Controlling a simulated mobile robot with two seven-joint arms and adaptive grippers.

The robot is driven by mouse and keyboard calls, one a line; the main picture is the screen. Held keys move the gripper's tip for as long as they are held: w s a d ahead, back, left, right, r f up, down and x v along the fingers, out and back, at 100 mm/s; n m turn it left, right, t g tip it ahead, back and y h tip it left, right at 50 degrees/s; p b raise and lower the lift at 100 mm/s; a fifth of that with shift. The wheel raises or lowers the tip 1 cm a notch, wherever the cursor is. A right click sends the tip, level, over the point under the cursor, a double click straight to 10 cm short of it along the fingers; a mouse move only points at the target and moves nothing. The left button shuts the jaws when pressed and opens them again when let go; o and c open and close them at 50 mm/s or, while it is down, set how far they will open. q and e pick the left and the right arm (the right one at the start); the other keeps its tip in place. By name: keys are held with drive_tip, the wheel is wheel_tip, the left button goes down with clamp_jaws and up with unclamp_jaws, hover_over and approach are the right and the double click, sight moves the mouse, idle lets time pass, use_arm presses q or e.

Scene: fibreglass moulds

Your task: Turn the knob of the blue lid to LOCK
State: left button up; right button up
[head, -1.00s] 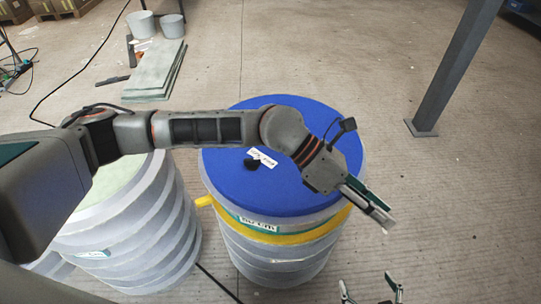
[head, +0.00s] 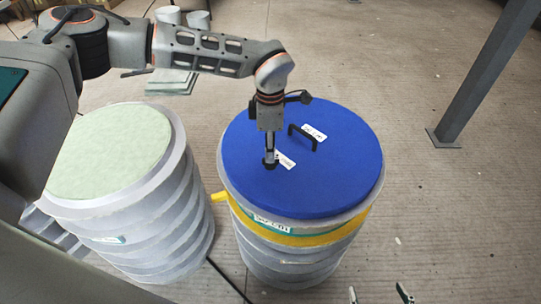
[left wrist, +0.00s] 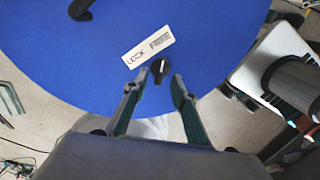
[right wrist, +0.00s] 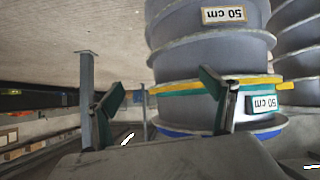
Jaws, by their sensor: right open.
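The blue lid (head: 340,180) covers the middle mould, with a black bar handle (head: 303,136) on top. A small black knob (left wrist: 161,69) with a white mark stands near the lid's edge, beside a white label (left wrist: 148,49) reading LOCK and FREE. The mark points roughly toward the label; I cannot tell its exact setting. My left gripper (head: 270,150) points down over the knob. In the left wrist view its fingers (left wrist: 156,85) are apart, with the knob between or just beyond their tips; contact is unclear. My right gripper (head: 378,292) is open and empty, low in front of the moulds.
A ribbed grey mould (head: 110,155) with a pale green top stands left of the lidded one. A yellow strap (head: 320,238) circles the lidded mould. A steel post (head: 480,75) stands at the right. The floor at right is clear.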

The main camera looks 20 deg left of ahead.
use_arm(q)
drive_tip(key=shift+f, duration=1.65)
clamp_jaws()
